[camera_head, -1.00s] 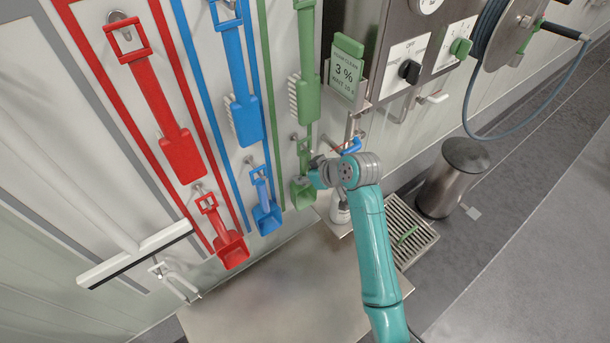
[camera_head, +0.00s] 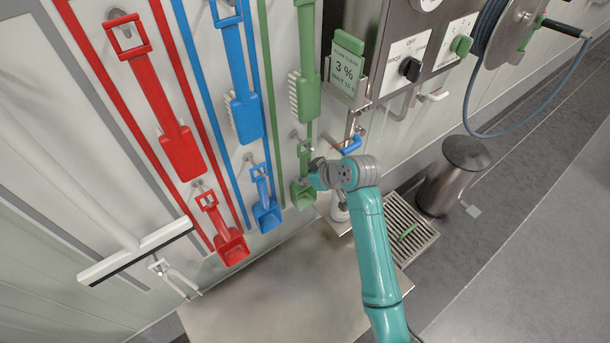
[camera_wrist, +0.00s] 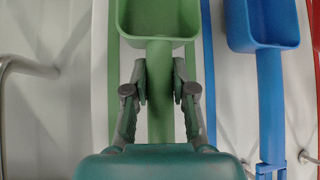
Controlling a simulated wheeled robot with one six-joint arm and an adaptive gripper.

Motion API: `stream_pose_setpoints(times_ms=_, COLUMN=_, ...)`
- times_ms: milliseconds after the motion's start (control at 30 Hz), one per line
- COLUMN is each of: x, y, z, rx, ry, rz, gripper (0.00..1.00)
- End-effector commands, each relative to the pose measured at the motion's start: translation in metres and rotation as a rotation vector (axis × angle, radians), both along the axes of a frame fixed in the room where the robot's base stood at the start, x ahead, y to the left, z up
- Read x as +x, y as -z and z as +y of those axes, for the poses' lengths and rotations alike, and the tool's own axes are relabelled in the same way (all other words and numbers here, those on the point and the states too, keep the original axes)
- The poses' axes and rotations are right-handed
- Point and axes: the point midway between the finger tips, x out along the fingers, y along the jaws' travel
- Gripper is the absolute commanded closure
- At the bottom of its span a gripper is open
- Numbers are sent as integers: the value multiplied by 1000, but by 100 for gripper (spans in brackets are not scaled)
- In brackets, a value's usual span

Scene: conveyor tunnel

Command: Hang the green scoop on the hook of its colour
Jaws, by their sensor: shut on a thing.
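The green scoop (camera_head: 302,194) is upright against the wall at the right of the hanging tools, bowl down, inside the green outline. My gripper (camera_head: 312,178) is shut on its handle from the right. In the wrist view the green handle (camera_wrist: 160,115) runs between the two fingers (camera_wrist: 160,85), with the bowl (camera_wrist: 157,18) beyond them. The grip end of the scoop is up by a metal hook (camera_head: 296,136) in the green strip. I cannot tell whether its loop is around the hook or only in front of it.
A blue scoop (camera_head: 266,214) and a red scoop (camera_head: 231,246) hang to the left. A green brush (camera_head: 306,98) hangs above. A dispenser bottle (camera_head: 340,207) and a steel control box (camera_head: 420,50) are close on the right. A steel surface (camera_head: 285,295) lies below.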

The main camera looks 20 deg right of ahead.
Motion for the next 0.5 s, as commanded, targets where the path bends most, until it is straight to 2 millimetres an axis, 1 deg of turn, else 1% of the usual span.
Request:
stream_pose_setpoints(times_ms=133, x=0, y=0, z=0, rx=0, ry=0, rz=0, gripper=100)
stream_pose_setpoints(times_ms=167, x=0, y=0, z=0, rx=0, ry=0, rz=0, gripper=70)
stream_pose_setpoints(times_ms=200, x=0, y=0, z=0, rx=0, ry=0, rz=0, gripper=60)
stream_pose_setpoints(times_ms=267, x=0, y=0, z=0, rx=0, ry=0, rz=0, gripper=46)
stream_pose_setpoints(times_ms=500, x=0, y=0, z=0, rx=0, ry=0, rz=1, gripper=46)
